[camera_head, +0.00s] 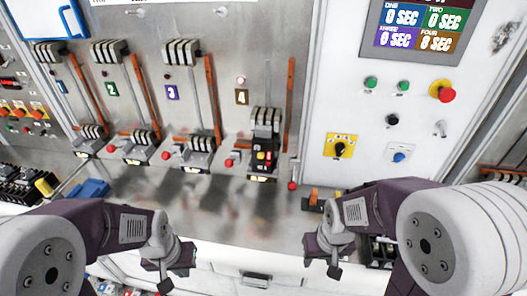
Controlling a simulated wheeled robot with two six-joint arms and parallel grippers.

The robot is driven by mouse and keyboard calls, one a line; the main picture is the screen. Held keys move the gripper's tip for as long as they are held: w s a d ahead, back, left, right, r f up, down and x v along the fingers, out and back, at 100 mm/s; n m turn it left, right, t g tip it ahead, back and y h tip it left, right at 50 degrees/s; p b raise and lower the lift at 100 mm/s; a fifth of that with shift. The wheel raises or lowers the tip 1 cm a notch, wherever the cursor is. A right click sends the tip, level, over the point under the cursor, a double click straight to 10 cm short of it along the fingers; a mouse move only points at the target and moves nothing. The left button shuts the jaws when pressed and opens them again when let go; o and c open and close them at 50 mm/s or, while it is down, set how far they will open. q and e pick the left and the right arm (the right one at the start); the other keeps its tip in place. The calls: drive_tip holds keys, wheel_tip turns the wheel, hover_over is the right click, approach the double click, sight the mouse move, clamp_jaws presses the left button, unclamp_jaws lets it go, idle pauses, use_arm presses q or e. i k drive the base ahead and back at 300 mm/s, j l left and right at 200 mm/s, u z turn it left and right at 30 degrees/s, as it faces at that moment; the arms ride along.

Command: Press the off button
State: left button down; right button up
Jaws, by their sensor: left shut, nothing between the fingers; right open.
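A dark breaker unit (264,145) stands in column 4 of the grey panel, with small red and yellow buttons on its face. Which of the buttons in view is the off button cannot be read. The white panel at right carries two green buttons (387,85) and a red mushroom button on a yellow base (443,92). My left gripper (166,280) is shut and empty, low in front of the bench and well below the breakers. My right gripper (333,272) is open and empty, low in front of the bench. Neither touches any button.
A display (416,25) shows times above the green buttons. Below are a black knob (392,119), a yellow-plated switch (340,147) and a blue knob (399,157). Orange-red bars (213,103) run beside the columns. The metal bench (235,205) is mostly clear in the middle.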

sight(393, 120)
drive_tip(key=z, duration=1.25)
